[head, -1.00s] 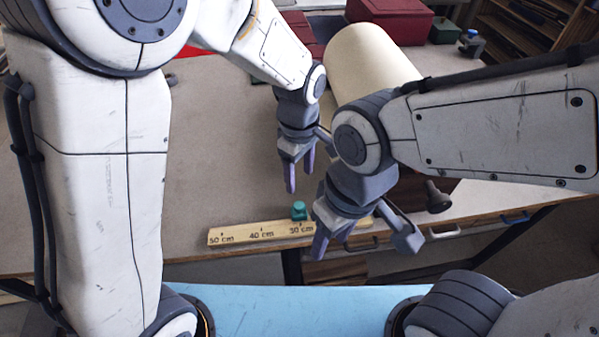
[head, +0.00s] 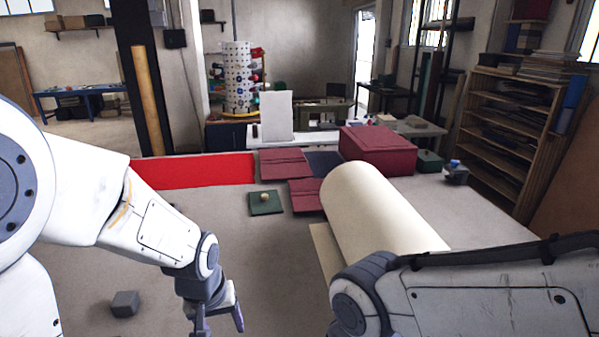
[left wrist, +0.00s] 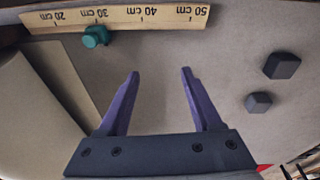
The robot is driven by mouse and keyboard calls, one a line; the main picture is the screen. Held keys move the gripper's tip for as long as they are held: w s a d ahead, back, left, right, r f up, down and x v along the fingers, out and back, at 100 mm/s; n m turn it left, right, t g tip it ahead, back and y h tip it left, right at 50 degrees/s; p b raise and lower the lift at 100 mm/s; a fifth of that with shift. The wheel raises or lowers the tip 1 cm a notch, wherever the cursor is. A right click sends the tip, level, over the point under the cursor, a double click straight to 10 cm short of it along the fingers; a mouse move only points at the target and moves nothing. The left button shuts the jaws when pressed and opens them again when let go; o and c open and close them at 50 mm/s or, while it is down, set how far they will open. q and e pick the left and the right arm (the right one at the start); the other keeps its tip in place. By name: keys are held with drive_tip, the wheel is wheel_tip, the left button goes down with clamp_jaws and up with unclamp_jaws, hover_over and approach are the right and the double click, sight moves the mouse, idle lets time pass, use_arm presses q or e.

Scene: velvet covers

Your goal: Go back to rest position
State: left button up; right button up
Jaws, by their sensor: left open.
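My left gripper (head: 218,318) hangs over the worktable at the lower middle of the head view, cut off by the bottom edge. In the left wrist view its two purple fingers (left wrist: 158,75) are spread apart with nothing between them. My right arm comes in from the right in the head view, in front of the cream roll (head: 375,205); its gripper is out of the picture.
A wooden ruler (left wrist: 120,17) with a teal knob (left wrist: 95,37) lies ahead of the fingers in the wrist view. Grey blocks (head: 125,304) lie at left. Dark red covers (head: 284,163), a red box (head: 377,150) and a green plate (head: 265,203) sit farther back.

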use_arm(q)
drive_tip(key=s+a+m, duration=0.2)
drive_tip(key=a, duration=0.2)
drive_tip(key=s+d+r+m+g+b, duration=0.1)
drive_tip(key=s+d+r+m, duration=0.3)
drive_tip(key=s+d, duration=1)
drive_tip(key=m+g, duration=0.1)
drive_tip(key=m, duration=0.2)
drive_tip(key=shift+m+h+b, duration=0.3)
drive_tip(key=shift+m+h, duration=0.1)
drive_tip(key=shift+w+r, duration=0.1)
idle(0.8)
